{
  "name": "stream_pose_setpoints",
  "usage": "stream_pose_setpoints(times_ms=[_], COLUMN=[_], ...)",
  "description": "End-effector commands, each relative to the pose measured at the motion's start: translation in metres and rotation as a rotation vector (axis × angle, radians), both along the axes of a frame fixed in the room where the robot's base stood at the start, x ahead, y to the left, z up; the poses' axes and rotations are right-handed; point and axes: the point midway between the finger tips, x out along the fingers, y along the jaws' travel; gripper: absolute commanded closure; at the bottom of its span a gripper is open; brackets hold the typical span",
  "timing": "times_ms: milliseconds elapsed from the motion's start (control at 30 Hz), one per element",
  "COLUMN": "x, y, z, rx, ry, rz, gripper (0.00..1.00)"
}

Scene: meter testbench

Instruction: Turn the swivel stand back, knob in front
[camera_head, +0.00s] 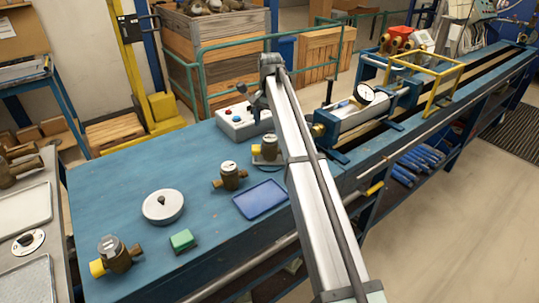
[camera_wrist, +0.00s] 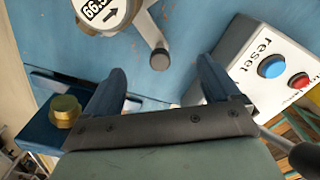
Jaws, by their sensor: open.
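The swivel stand (camera_head: 268,158) carries a round meter and stands beside the control box; my arm partly hides it in the head view. In the wrist view, the white meter dial (camera_wrist: 97,12) with digits and a black arrow is cut off at the top edge. A grey lever reaches from beside it towards my gripper and ends in a dark round knob (camera_wrist: 160,60). My gripper (camera_wrist: 158,80) is open, its two dark fingers apart with nothing held between them. The knob lies just beyond the fingertips, between them in the picture and apart from both.
The control box (camera_head: 243,121) with blue and red buttons is close to the right finger. A brass meter (camera_head: 230,177), blue tray (camera_head: 262,200), white round lid (camera_head: 162,206), green block (camera_head: 182,240) and yellow-capped meter (camera_head: 115,256) stand on the blue bench. The left bench area is mostly clear.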

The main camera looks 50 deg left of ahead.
Motion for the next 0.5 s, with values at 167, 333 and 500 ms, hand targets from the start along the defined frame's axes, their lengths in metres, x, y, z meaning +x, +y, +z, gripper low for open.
stream_pose_setpoints(times_ms=[167,333,500], x=[0.000,0.000,0.000], y=[0.000,0.000,0.000], z=[-0.003,-0.008,-0.012], rx=[0.000,0.000,0.000], ry=[0.000,0.000,0.000], rz=[0.000,0.000,0.000], gripper=[0.11,0.11,0.11])
